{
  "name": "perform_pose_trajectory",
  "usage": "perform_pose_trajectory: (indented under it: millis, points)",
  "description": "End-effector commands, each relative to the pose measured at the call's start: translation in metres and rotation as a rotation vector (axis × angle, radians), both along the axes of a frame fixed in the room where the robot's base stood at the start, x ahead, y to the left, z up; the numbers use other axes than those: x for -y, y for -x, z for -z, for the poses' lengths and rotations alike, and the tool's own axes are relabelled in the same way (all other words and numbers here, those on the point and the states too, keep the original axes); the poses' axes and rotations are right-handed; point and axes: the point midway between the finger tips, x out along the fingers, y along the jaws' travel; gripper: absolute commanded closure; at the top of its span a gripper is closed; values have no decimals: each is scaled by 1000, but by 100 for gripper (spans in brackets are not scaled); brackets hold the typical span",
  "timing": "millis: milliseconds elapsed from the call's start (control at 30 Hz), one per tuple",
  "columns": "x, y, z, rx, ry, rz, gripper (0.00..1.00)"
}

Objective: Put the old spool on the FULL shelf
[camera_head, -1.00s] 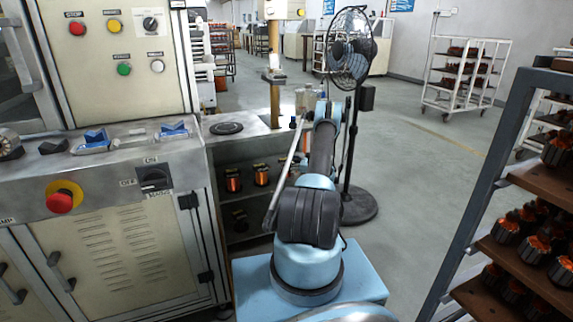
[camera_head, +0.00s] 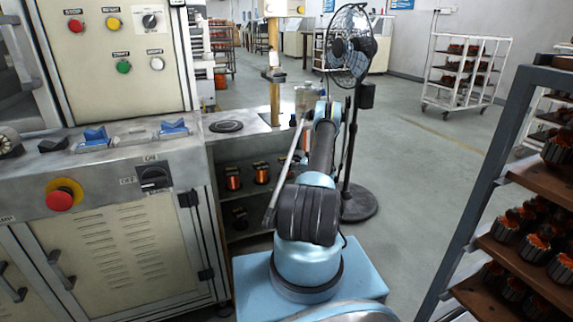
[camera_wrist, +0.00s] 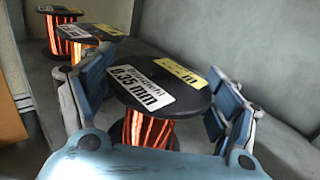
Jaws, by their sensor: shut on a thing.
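In the wrist view my gripper (camera_wrist: 163,95) is shut on a spool (camera_wrist: 150,130) with a black flange and orange copper wire. Its top has a white label reading 0.35 mm and a yellow label too blurred to read. The blue fingers stand on either side of the flange. The spool is among similar spools on a grey shelf surface (camera_wrist: 285,140); I cannot tell whether its base touches it. In the head view the shelves (camera_head: 245,235) under the bench hold several copper spools (camera_head: 233,178). My gripper and the held spool are hidden there behind my arm.
Two more spools (camera_wrist: 72,45) stand behind and left of the held one. A pedestal fan (camera_head: 349,45) stands right of my arm. A rack (camera_head: 480,190) of armatures is at the right. A machine cabinet (camera_head: 110,260) is at the left. Open floor lies beyond the fan.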

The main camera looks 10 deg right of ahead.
Motion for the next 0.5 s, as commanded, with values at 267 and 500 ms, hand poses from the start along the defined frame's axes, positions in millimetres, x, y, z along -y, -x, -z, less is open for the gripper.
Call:
perform_pose_trajectory:
  millis: [267, 500]
  points:
    - [0, 0, 2, 1, -1, 0, 0]
    - [-1, 0, 2, 0, 0, -1, 0]
